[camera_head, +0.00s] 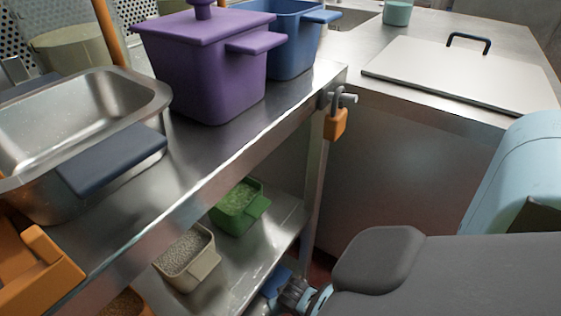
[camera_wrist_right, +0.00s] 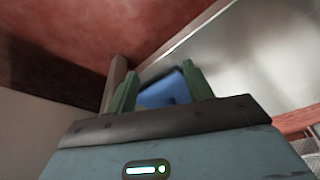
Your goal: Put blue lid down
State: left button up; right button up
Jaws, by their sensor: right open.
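A blue piece, seemingly the blue lid (camera_head: 275,281), shows low at the bottom edge of the lower shelf in the head view. My right gripper (camera_head: 293,293) is beside it, mostly hidden by my grey arm link. In the right wrist view, the blue lid (camera_wrist_right: 165,92) shows between and beyond the two green fingers of my right gripper (camera_wrist_right: 160,90). The fingers are apart. Whether they touch the lid cannot be told. The blue pot (camera_head: 290,45) stands on the upper shelf, behind the purple pot. My left gripper is not in view.
The purple lidded pot (camera_head: 205,65) and a steel basin (camera_head: 85,110) stand on the upper shelf. Green (camera_head: 238,207) and beige (camera_head: 185,258) containers sit on the lower shelf. An orange padlock (camera_head: 336,124) hangs at the shelf corner. A steel lid (camera_head: 460,72) lies on the right counter.

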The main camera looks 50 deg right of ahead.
jog(key=shift+s+a, duration=0.1)
jog(key=shift+s, duration=0.1)
jog(key=s+a+r+n+t+y, duration=0.1)
jog(key=s+a+n, duration=0.1)
jog(key=s, duration=0.8)
jog(key=s+a+r+n+y, duration=0.1)
jog(key=s+a+r+n, duration=0.15)
jog(key=s, duration=0.75)
jog(key=s+a+r+n+y, duration=0.1)
jog(key=s+a+r, duration=0.4)
jog(key=s+r, duration=0.6)
jog(key=shift+s+a+r+n+t, duration=0.15)
jog(key=shift+s+a+n+t, duration=0.2)
jog(key=shift+s+n, duration=0.55)
jog(key=shift+s+d, duration=0.1)
jog(key=shift+d, duration=0.05)
